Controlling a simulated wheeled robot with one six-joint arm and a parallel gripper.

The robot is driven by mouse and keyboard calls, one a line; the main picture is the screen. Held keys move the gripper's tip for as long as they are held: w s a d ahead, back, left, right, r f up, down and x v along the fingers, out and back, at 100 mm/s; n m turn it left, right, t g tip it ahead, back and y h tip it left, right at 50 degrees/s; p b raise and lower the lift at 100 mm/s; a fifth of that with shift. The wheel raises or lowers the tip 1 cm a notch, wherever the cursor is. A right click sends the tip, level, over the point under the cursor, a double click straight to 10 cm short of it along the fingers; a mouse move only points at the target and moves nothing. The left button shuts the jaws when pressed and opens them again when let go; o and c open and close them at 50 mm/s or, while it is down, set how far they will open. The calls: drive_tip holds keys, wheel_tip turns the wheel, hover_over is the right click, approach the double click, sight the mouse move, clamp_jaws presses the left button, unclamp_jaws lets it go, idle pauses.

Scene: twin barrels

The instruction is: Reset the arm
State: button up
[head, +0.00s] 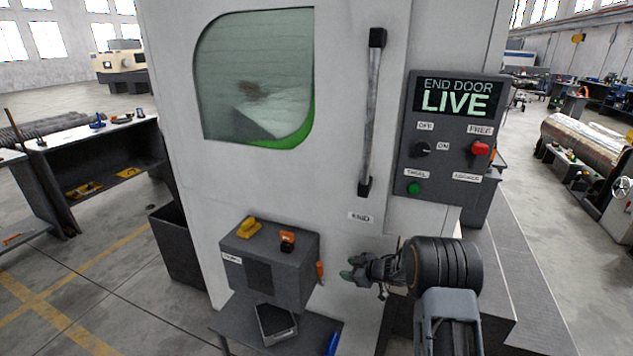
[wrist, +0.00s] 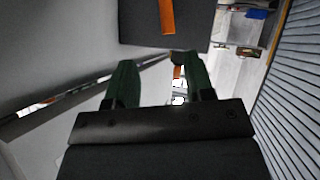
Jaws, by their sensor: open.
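My gripper (head: 349,274) is in front of the lower part of the white machine (head: 340,150), pointing left in the head view. In the wrist view, its two green fingers (wrist: 158,88) stand apart with nothing held between them. My dark arm reaches in from the lower right of the head view. The grey box (head: 268,262) with yellow and orange items on top is left of my gripper, with a gap between them. An orange handle (head: 320,272) shows on the box's right side.
A control panel (head: 452,140) reading "END DOOR LIVE" carries a black knob, a red switch and a green button. A vertical door handle (head: 371,115) is left of it. A low shelf (head: 245,325) holds a dark tray (head: 275,322) and a blue item (head: 333,343).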

drive_tip(key=s+d+f+m+h, duration=0.1)
drive_tip(key=d+f+m+h, duration=0.25)
drive_tip(key=d+h, duration=0.3)
drive_tip(key=s+d+r+m+g+h, duration=0.2)
drive_tip(key=s+r+m, duration=0.1)
drive_tip(key=s, duration=0.2)
drive_tip(key=s+d+r+m+g+h, duration=0.1)
drive_tip(key=s+d+r+m+h, duration=0.1)
drive_tip(key=s+d+r+h, duration=0.3)
drive_tip(key=s+a+r+m+y, duration=0.1)
drive_tip(key=s+a+r, duration=0.3)
drive_tip(key=s, duration=0.3)
drive_tip(key=s+a+r+m+g+y, duration=0.1)
drive_tip(key=s+a+r, duration=0.3)
drive_tip(key=s, duration=0.4)
drive_tip(key=s+a+r+m+y, duration=0.1)
drive_tip(key=s+a+r+y, duration=0.2)
drive_tip(key=s+r, duration=0.3)
drive_tip(key=shift+s+a+m, duration=0.35)
drive_tip(key=shift+s+a, duration=0.25)
drive_tip(key=shift+s, duration=0.15)
